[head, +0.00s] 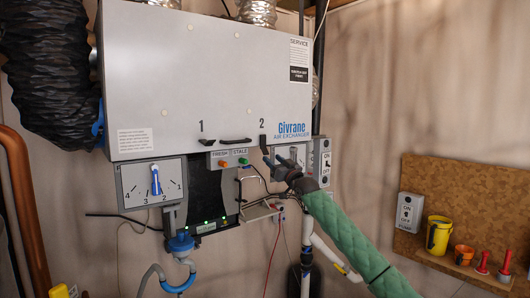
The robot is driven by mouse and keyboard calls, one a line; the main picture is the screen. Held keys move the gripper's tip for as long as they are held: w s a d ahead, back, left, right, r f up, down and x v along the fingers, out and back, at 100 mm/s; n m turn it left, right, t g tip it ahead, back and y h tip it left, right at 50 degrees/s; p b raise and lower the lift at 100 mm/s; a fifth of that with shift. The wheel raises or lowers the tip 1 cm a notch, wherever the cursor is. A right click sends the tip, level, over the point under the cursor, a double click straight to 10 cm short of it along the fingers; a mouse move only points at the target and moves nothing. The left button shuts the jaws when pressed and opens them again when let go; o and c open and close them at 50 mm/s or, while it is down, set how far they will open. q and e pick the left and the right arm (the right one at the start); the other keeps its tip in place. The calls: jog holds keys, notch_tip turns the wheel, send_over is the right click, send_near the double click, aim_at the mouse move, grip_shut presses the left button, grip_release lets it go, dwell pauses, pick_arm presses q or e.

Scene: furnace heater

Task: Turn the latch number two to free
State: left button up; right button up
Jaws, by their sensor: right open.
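Latch number two (262,141) is a small black piece at the lower edge of the grey Givrane air exchanger (200,70), just under the printed "2". It looks upright. My right gripper (272,158) is open, just below and slightly right of this latch, with its fingers pointing up toward it. I cannot tell whether a finger touches the latch. The gripper is empty and covers part of the small panel behind it. My right arm, in a green quilted sleeve, comes in from the lower right. My left gripper is out of view.
Latch one (207,141) and a black handle (235,140) are left of latch two. Below are the fresh and stale buttons (230,158), a numbered dial (154,182), cables and an on/off switch (322,162). A wooden shelf (465,265) with pots stands at right.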

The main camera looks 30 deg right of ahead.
aim_at(266, 152)
jog(key=p+x, duration=0.2)
jog(key=x, duration=0.2)
jog(key=shift+s+a, duration=0.1)
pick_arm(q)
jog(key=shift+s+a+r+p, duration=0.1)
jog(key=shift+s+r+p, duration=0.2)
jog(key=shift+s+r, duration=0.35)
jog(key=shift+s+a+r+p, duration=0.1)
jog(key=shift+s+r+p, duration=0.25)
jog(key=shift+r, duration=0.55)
pick_arm(e)
jog(key=shift+x, duration=0.9)
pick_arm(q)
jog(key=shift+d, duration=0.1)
pick_arm(e)
jog(key=shift+f, duration=0.15)
grip_shut()
